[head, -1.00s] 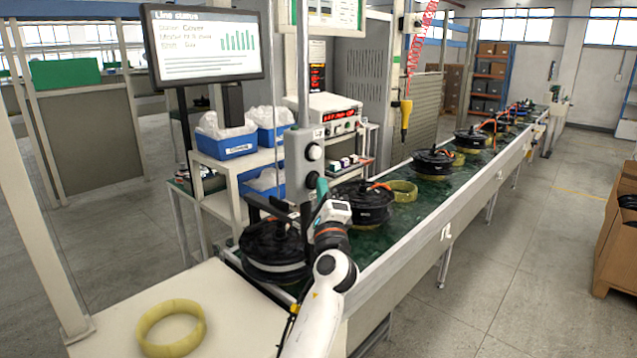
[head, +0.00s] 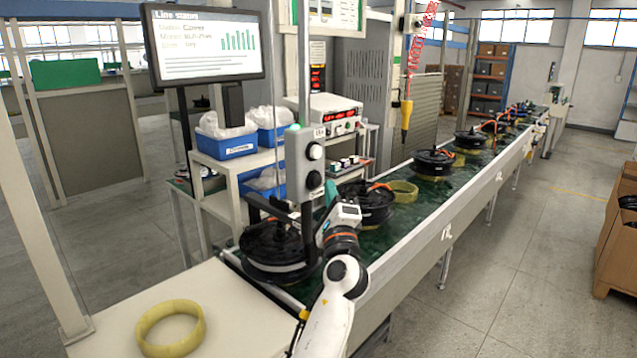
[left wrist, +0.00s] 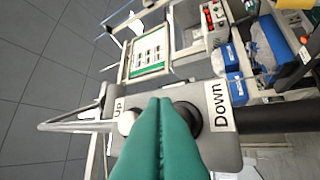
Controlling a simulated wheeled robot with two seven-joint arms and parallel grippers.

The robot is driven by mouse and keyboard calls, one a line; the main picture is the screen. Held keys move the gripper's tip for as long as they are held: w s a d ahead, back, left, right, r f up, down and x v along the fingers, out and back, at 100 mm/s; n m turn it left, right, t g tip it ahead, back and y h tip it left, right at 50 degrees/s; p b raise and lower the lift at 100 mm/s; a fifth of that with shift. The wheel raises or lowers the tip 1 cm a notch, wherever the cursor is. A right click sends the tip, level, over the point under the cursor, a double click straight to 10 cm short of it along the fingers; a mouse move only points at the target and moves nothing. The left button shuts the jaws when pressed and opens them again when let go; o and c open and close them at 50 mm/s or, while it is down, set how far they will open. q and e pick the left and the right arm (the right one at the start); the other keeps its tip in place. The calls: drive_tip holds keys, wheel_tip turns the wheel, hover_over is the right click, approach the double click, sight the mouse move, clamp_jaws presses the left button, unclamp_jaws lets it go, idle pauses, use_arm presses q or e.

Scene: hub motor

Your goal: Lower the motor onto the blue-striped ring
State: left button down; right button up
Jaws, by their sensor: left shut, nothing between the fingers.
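A black hub motor (head: 272,250) is at the near end of the conveyor, under a black lifting arm; I cannot tell whether it hangs or rests. No blue stripe is visible on any ring; a plain yellow ring (head: 171,328) lies on the near table. A grey control box (head: 304,168) on a pole carries a white UP button (left wrist: 127,121) and a black DOWN button (left wrist: 189,117). My left gripper (head: 330,192) has teal fingers, shut and empty. In the left wrist view its fingertips (left wrist: 160,102) overlap the box between both buttons; contact is unclear. My right gripper is out of view.
More black motors (head: 368,204) and yellow rings (head: 402,191) line the conveyor (head: 440,210) behind. A shelf with blue bins (head: 224,143) and a power supply (head: 325,113) stands beyond the control box. A yellow tool (head: 406,112) hangs over the belt. The near table is mostly bare.

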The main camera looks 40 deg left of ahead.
use_arm(q)
drive_tip(key=d, duration=0.2)
drive_tip(key=d+b, duration=0.1)
drive_tip(key=d, duration=0.1)
drive_tip(key=shift+s+d, duration=0.2)
drive_tip(key=shift+d, duration=0.15)
idle(0.7)
